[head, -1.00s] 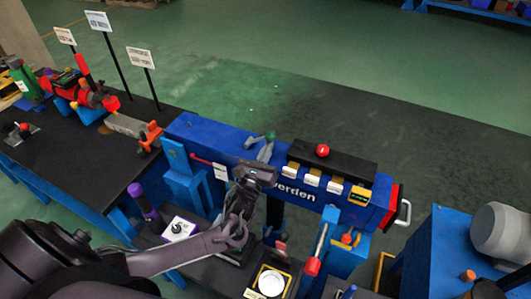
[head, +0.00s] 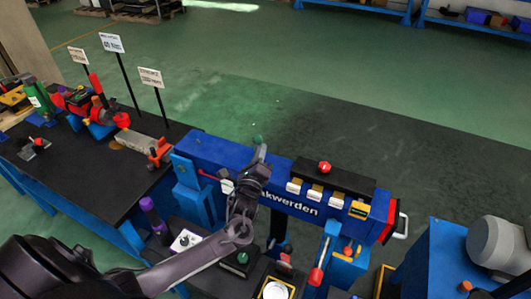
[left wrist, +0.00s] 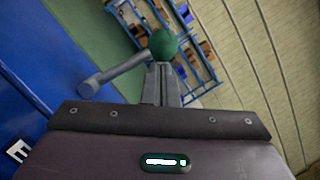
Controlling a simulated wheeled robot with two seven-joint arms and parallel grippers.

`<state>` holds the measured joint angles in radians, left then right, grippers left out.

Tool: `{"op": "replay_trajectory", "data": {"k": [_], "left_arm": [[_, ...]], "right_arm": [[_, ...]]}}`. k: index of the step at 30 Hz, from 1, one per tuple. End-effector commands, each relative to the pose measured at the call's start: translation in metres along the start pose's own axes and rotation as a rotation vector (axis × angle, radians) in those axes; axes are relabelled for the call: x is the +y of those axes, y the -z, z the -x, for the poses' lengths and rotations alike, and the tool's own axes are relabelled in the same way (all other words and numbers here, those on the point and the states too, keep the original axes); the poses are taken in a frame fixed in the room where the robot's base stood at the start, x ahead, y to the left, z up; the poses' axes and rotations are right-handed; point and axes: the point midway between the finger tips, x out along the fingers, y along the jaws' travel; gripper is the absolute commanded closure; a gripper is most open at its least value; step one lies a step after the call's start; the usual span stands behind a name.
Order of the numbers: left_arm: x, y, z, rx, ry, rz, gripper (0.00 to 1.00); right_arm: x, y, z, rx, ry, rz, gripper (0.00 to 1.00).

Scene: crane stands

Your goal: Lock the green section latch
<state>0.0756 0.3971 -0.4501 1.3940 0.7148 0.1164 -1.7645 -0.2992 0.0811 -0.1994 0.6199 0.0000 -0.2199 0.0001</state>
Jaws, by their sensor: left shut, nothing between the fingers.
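The green section latch shows as a green ball (head: 257,140) at the top of the blue beam, mostly hidden behind my gripper. In the left wrist view the green ball (left wrist: 164,44) stands just beyond the fingers, with a grey rod (left wrist: 115,73) reaching down to the left. My left gripper (head: 260,153) is shut and empty, right at the latch. Its fingers (left wrist: 160,85) overlap the lever below the ball, and I cannot tell whether they touch. My right gripper is not in view.
The blue beam (head: 222,155) carries a black box with a red button (head: 324,167) and several small labelled blocks. White signs (head: 111,42) on thin poles stand at the left. A grey motor (head: 497,237) is at the right.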

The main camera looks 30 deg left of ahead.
Motion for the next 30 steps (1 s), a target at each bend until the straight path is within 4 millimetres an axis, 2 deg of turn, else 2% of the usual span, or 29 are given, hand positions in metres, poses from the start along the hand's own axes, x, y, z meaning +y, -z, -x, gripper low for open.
{"op": "replay_trajectory", "data": {"k": [3, 11, 30], "left_arm": [[0.0, -0.009, -0.002, 0.0, -0.025, 0.098, 1.0], [0.006, -0.02, -0.005, 0.0, -0.067, 0.265, 1.0], [0.013, -0.027, -0.007, 0.001, -0.065, 0.257, 1.0]], "right_arm": [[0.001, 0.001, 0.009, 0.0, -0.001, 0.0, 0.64], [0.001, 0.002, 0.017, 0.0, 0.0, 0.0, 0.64], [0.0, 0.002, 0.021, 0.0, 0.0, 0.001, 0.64]]}}
